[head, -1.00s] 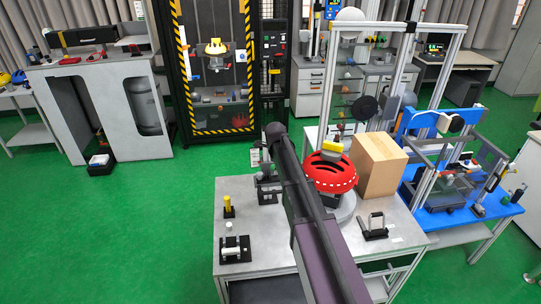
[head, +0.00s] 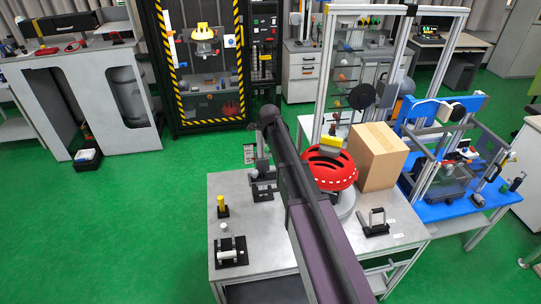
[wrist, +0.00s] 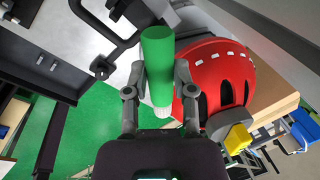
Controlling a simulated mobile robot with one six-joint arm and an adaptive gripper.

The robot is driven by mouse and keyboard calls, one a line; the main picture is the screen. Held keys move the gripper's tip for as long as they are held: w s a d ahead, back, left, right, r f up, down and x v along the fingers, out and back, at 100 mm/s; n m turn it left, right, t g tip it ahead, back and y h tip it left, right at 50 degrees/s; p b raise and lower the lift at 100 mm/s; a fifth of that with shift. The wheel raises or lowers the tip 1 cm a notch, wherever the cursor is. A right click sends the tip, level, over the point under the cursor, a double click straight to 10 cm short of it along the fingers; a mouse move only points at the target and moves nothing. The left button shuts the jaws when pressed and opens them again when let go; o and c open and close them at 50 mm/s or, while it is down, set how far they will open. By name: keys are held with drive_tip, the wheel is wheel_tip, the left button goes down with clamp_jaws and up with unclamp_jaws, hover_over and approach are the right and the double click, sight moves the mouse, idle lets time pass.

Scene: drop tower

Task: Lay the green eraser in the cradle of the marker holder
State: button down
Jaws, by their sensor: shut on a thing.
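My gripper (wrist: 159,80) is shut on the green eraser (wrist: 158,58), a green cylinder with a pale ribbed end, in the wrist view. The eraser lies lengthwise between the two fingers. In the head view my arm crosses the table, and I cannot make out the eraser there. A black bracket (wrist: 104,66) is near the eraser in the wrist view, to its left. A dark stand (head: 263,190) is beside my arm in the head view. I cannot tell for sure which fixture is the marker holder, and its cradle is not clearly seen.
A red helmet (head: 330,170) and a cardboard box (head: 380,158) stand to the right of my arm. A black fixture with a white roller (head: 230,250) and a yellow post (head: 221,205) are at the left. A black stand (head: 376,224) is at the right. Bare tabletop lies between them.

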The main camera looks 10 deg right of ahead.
drive_tip(key=shift+a, duration=0.25)
drive_tip(key=n, duration=0.1)
drive_tip(key=f+n+b, duration=0.1)
drive_tip(key=n, duration=0.1)
drive_tip(key=shift+s+f+y, duration=0.15)
drive_tip(key=shift+f+y, duration=0.05)
drive_tip(key=shift+y, duration=0.1)
drive_tip(key=n, duration=0.1)
drive_tip(key=f+n+t+b, duration=0.1)
drive_tip(key=shift+n+b, duration=0.3)
drive_tip(key=shift+n, duration=0.1)
drive_tip(key=shift+f+n+y, duration=0.1)
drive_tip(key=shift+n+y, duration=0.3)
drive_tip(key=shift+n, duration=0.3)
drive_tip(key=shift+f+b, duration=0.1)
drive_tip(key=shift+b, duration=0.2)
drive_tip(key=shift+s+b+x, duration=0.25)
drive_tip(key=shift+b+x, duration=0.7)
drive_tip(key=shift+s+b+x, duration=0.2)
drive_tip(key=shift+b+x, duration=0.75)
drive_tip(key=shift+b, duration=0.05)
drive_tip(key=shift+s+b+x, duration=0.25)
drive_tip(key=shift+b+x, duration=0.65)
drive_tip(key=shift+b, duration=0.05)
drive_tip(key=shift+f, duration=0.35)
